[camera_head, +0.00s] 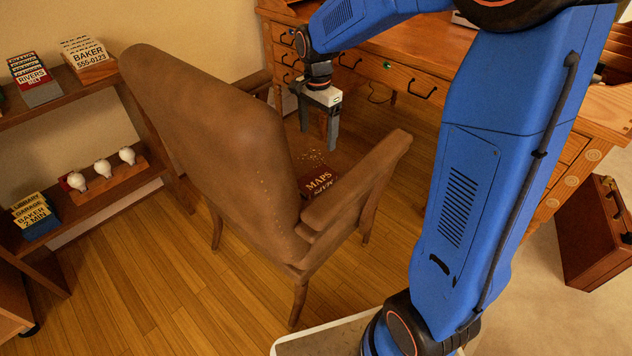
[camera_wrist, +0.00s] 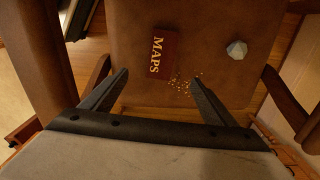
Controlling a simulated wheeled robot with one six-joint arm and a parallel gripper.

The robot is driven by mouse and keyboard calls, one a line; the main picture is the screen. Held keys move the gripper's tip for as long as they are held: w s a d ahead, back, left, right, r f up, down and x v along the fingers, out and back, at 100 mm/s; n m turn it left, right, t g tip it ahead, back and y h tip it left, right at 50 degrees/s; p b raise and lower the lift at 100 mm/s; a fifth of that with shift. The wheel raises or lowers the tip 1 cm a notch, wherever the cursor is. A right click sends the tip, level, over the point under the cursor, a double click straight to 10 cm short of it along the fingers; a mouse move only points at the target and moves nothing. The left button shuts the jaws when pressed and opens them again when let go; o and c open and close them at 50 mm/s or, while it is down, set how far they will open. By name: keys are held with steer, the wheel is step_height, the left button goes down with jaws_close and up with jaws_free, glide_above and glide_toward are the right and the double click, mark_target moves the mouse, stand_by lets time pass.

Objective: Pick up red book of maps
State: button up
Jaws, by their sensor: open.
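The red book of maps (camera_wrist: 156,54) lies on the seat of a brown armchair, with "MAPS" in pale letters on it. It also shows in the head view (camera_head: 319,182), partly hidden by the chair's back and armrest. My gripper (camera_head: 331,133) hangs above the chair seat, pointing down. In the wrist view my gripper (camera_wrist: 160,78) has its two fingers spread wide, with nothing between them. The book is beyond the fingertips in that view, apart from them.
The armchair (camera_head: 205,130) has a tall back and armrests around the seat. A pale faceted object (camera_wrist: 237,49) and scattered gold crumbs (camera_wrist: 181,84) are on the seat. A wooden desk (camera_head: 425,50) stands behind. Shelves (camera_head: 90,100) are at left; a red-brown case (camera_head: 592,235) is at right.

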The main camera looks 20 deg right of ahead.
mark_target(316, 178)
steer(key=f, duration=1.7)
steer(key=shift+w+a+f, duration=0.15)
steer(key=shift+w+f, duration=0.05)
steer(key=shift+f, duration=0.2)
steer(key=c, duration=1.2)
